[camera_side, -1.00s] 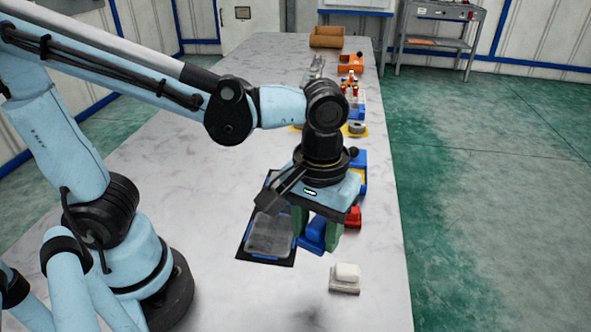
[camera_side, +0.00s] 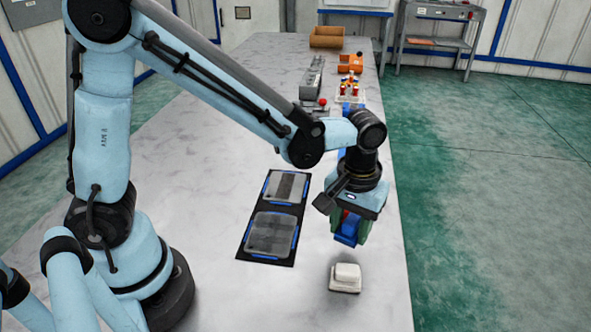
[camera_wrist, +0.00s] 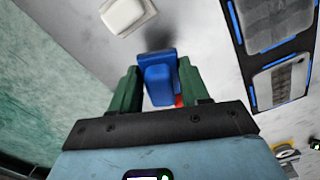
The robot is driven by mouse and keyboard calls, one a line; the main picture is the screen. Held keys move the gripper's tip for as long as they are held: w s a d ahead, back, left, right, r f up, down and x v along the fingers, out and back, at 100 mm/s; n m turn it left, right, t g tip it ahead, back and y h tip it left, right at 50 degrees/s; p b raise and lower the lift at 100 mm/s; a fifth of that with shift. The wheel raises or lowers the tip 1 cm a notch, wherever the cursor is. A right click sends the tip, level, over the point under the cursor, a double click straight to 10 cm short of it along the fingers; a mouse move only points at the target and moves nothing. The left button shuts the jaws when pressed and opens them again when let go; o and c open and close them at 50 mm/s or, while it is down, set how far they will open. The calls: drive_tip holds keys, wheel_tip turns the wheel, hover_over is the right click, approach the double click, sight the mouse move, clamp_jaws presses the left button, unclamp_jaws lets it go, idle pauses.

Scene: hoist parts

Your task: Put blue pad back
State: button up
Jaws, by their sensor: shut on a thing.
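The blue pad (camera_side: 346,233) is a small stepped blue block. My gripper (camera_side: 349,232) is shut on it, with a green finger on either side. The wrist view shows the pad (camera_wrist: 159,78) between the green fingers of my gripper (camera_wrist: 160,88). The pad appears to be above the bench, near its right edge; the exact gap cannot be told. A white pad on a pale base (camera_side: 345,277) sits on the bench nearer the side camera, apart from my gripper. It also shows at the top of the wrist view (camera_wrist: 124,12).
A black tray (camera_side: 244,254) with two grey plates and blue edge strips lies left of my gripper. A red part (camera_wrist: 179,101) shows partly behind the blue pad. The near bench surface is mostly clear.

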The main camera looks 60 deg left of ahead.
sight(346, 251)
drive_tip(key=shift+w+a+f, duration=0.2)
drive_tip(key=shift+f, duration=1.95)
drive_tip(key=shift+f, duration=0.1)
drive_tip(key=o, duration=1.2)
